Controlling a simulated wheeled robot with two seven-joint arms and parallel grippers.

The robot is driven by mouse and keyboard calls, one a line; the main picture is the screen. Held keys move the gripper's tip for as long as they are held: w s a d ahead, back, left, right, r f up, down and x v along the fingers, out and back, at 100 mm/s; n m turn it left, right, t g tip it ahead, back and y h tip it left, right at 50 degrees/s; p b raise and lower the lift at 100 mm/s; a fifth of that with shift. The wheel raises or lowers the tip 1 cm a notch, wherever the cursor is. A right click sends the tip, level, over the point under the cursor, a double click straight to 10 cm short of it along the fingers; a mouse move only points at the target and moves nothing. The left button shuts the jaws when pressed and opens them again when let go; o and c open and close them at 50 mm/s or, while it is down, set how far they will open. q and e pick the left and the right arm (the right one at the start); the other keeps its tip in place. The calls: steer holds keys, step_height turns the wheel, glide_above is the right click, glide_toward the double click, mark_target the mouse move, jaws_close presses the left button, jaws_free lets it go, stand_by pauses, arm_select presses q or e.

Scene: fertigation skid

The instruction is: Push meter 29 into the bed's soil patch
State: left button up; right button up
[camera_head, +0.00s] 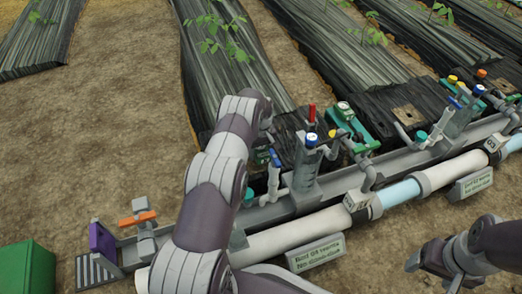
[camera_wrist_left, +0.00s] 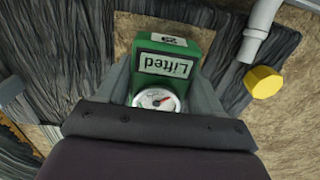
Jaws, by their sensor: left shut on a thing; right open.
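A green meter (camera_wrist_left: 174,60) with a round dial, a label reading "Lifted" and a partly readable number plate is between the fingers of my left gripper (camera_wrist_left: 160,95). My left gripper is shut on it. In the head view my left arm hides most of this gripper, and a bit of green (camera_head: 262,156) shows beside it. Brown soil (camera_wrist_left: 150,24) framed by dark bed cover shows behind the meter in the wrist view. I cannot tell whether the meter's lower end touches it. My right gripper (camera_head: 418,264) is open and empty at the lower right.
A pipe skid with valves (camera_head: 310,165) and signs (camera_head: 316,253) runs across the front of the covered beds. A yellow cap (camera_wrist_left: 263,82) and grey pipe are close to my left gripper. Bare ground lies left.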

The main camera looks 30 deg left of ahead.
arm_select(q)
steer(key=shift+f+b, duration=0.8)
steer(key=shift+f, duration=0.3)
steer(key=o, duration=1.2)
steer(key=shift+r, duration=0.1)
step_height(320, 180, up, 8)
steer(key=p, duration=0.6)
steer(key=shift+r, duration=0.1)
steer(key=shift+s, duration=0.1)
